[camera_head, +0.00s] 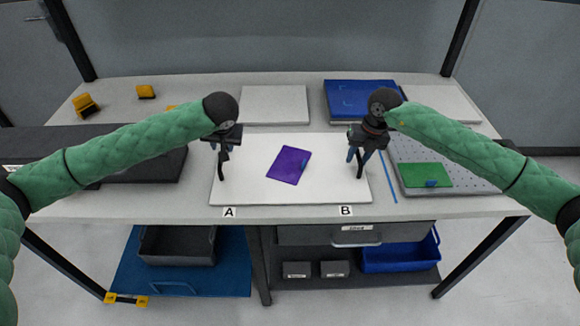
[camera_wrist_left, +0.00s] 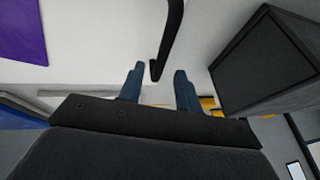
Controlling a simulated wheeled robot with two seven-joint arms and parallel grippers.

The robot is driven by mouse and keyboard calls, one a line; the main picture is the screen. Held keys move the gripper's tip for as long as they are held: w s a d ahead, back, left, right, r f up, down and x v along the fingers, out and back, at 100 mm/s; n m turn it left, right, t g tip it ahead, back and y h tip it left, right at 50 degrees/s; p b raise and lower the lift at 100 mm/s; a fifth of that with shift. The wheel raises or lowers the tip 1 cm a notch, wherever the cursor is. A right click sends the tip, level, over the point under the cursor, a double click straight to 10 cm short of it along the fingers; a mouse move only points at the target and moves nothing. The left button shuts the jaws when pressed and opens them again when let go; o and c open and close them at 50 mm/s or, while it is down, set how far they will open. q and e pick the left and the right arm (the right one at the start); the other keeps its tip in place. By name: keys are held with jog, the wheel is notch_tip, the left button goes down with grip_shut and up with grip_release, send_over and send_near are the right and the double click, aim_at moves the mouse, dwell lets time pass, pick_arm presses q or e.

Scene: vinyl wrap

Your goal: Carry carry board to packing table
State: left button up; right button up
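The white carry board (camera_head: 250,190) lies flat on the table, with labels A and B at its front edge. A purple sheet (camera_head: 289,165) lies on it; its corner also shows in the left wrist view (camera_wrist_left: 22,30). My left gripper (camera_head: 223,155) is over the board's left end at a dark handle (camera_wrist_left: 168,45). In the left wrist view its two blue fingers (camera_wrist_left: 157,85) are apart, with the handle's end between and ahead of them. My right gripper (camera_head: 360,157) is above the right-end dark handle (camera_head: 360,171), fingers spread around it. Contact there cannot be told.
Right of the board are a blue strip (camera_head: 388,178) and a perforated grey plate (camera_head: 455,183) with a green sheet (camera_head: 425,175). Behind are a pale panel (camera_head: 274,104) and a blue stack (camera_head: 355,98). A dark block (camera_head: 140,170) stands left. Yellow pieces (camera_head: 85,105) lie back left.

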jog(key=shift+r, duration=0.15)
pick_arm(q)
jog(key=v, duration=0.7)
pick_arm(e)
notch_tip(320, 180, up, 11)
jog(key=d, duration=0.2)
jog(key=shift+d+r, duration=0.2)
pick_arm(q)
jog(key=shift+r, duration=0.15)
pick_arm(e)
jog(key=shift+w, duration=0.1)
